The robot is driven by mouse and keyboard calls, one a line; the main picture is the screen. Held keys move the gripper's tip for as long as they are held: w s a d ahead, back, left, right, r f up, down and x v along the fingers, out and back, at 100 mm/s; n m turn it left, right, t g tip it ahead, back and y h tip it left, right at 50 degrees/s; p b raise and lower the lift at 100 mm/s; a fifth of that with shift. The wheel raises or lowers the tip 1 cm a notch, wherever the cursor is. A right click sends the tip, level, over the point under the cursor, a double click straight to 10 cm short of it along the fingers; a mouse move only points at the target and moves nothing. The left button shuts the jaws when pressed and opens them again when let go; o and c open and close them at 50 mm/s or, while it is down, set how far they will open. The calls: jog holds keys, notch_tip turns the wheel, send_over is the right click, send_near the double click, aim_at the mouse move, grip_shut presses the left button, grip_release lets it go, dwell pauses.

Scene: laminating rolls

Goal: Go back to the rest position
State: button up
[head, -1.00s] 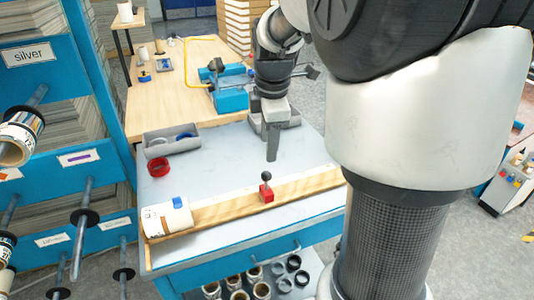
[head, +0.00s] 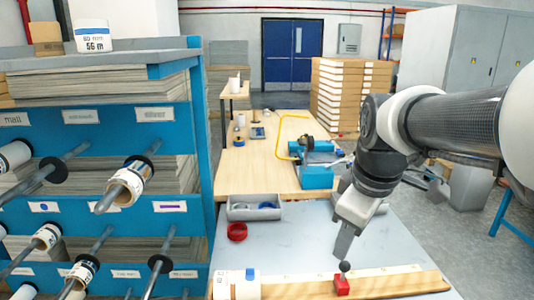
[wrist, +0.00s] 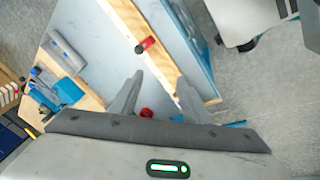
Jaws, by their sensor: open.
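My gripper (head: 343,252) hangs above the grey worktop, pointing down, near the red block with a dark ball knob (head: 342,284) on the wooden rail (head: 390,284). A white roll with a blue mark (head: 236,285) lies at the left end of the rail.
A blue rack (head: 200,130) with rolls on rods stands at the left. A grey tray (head: 254,208) and a red ring (head: 237,231) sit on the worktop. A blue device (head: 316,175) stands on the wooden table behind.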

jog(key=s+a+m+t+p, duration=0.15)
jog(key=s+a+m, duration=0.25)
jog(key=s+m, duration=0.6)
notch_tip(320, 180, up, 15)
jog(key=p, duration=1.5)
jog(key=shift+s+n, duration=0.2)
jog(key=shift+n, duration=0.2)
jog(key=shift+r+t, duration=0.1)
jog(key=shift+t, duration=0.15)
